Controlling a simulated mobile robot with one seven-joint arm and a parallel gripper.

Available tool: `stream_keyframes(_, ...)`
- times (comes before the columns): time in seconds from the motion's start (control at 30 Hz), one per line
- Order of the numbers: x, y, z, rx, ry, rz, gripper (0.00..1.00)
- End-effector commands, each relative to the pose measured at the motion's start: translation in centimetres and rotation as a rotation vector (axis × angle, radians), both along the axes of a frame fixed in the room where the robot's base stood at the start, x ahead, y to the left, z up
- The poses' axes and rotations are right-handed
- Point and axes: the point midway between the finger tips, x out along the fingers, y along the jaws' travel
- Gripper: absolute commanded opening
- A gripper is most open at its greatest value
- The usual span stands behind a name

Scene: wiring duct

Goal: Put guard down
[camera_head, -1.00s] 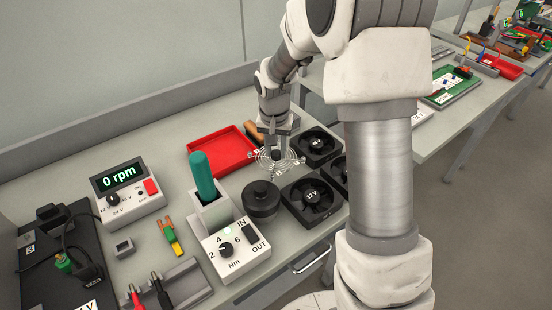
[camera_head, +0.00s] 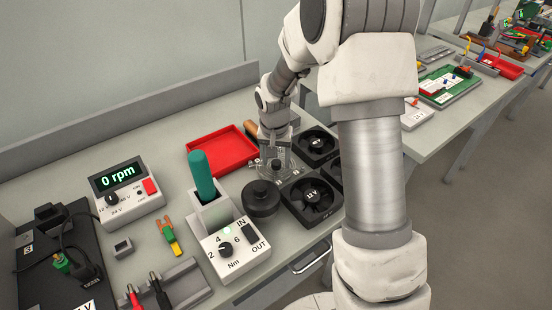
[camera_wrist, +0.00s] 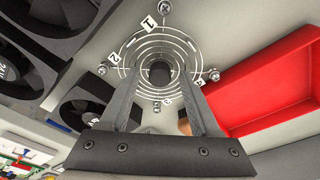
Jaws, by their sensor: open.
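The guard is a round wire grille of concentric rings (camera_wrist: 132,52) with numbered tags and screws at its corners. It shows in the wrist view around a dark central knob (camera_wrist: 160,73). My gripper (camera_wrist: 160,80) is open, its two fingers reaching to either side of the knob. In the head view my gripper (camera_head: 276,162) points down over the guard, between the red tray and the black fans, and hides much of it. I cannot tell whether the guard touches the bench.
A red tray (camera_head: 222,165) lies at the back left. Black fans (camera_head: 312,198) stand to the right and front, with a dark round part (camera_head: 260,198) nearby. The torque box (camera_head: 236,250), green-handled tool (camera_head: 201,175) and rpm supply (camera_head: 127,190) are further left.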

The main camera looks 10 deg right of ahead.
Motion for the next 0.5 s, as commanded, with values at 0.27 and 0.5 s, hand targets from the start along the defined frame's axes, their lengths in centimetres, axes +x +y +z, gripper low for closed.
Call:
stream_keyframes(0.27,-0.1,0.1,1.7,0.000,-0.005,-0.001,0.64)
stream_keyframes(0.5,-0.8,0.4,6.9,0.001,-0.007,-0.001,0.64)
